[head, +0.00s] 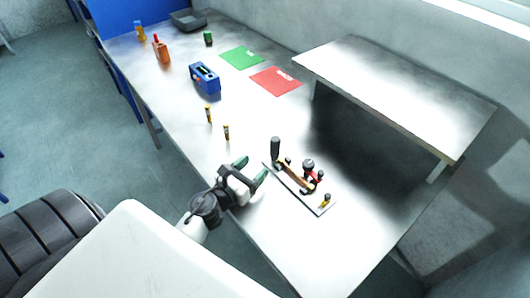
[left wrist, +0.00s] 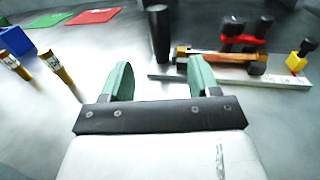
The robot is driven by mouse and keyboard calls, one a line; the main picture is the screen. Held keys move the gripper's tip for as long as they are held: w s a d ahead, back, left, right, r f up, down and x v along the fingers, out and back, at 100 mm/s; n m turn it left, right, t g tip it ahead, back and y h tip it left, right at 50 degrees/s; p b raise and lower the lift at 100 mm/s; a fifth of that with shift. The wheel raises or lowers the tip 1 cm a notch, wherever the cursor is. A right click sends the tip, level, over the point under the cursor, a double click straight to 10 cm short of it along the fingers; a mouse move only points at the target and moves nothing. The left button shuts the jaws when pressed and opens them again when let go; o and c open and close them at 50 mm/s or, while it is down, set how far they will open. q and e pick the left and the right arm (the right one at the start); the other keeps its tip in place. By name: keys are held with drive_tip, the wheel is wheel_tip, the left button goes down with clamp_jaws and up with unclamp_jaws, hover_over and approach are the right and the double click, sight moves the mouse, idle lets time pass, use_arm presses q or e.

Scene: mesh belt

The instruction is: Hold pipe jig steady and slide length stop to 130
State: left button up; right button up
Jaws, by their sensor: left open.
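The pipe jig (head: 290,190) lies on the metal table near its front edge, a flat pale base carrying a copper-coloured pipe (head: 293,181), a black upright handle (head: 275,149) and a red and black clamp (head: 311,174). A small yellow length stop with a black knob (head: 325,200) sits at its near right end. In the left wrist view the jig base (left wrist: 215,79), handle (left wrist: 159,35) and yellow stop (left wrist: 297,60) lie beyond the fingers. My left gripper (head: 252,174) is open and empty, just left of the jig. The scale numbers are too small to read. My right gripper is not seen.
Two yellow and black cylinders (head: 226,132) stand left of the jig. A blue device (head: 205,79), red mat (head: 276,81), green mat (head: 241,58), orange tool (head: 161,51) and grey tray (head: 188,20) are farther back. A raised shelf (head: 400,88) stands at right.

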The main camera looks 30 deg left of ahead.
sight(272, 150)
use_arm(q)
drive_tip(key=w, duration=0.2)
drive_tip(key=w+p, duration=0.1)
drive_tip(key=w, duration=0.2)
drive_tip(key=w+d, duration=0.1)
drive_tip(key=w, duration=0.2)
drive_tip(key=shift+w+d+p, duration=0.1)
drive_tip(key=shift+w+p, duration=0.05)
drive_tip(key=shift+p, duration=0.25)
drive_tip(key=shift+w+d, duration=0.1)
drive_tip(key=shift+w, duration=0.7)
drive_tip(key=shift+c, duration=0.3)
drive_tip(key=c, duration=1)
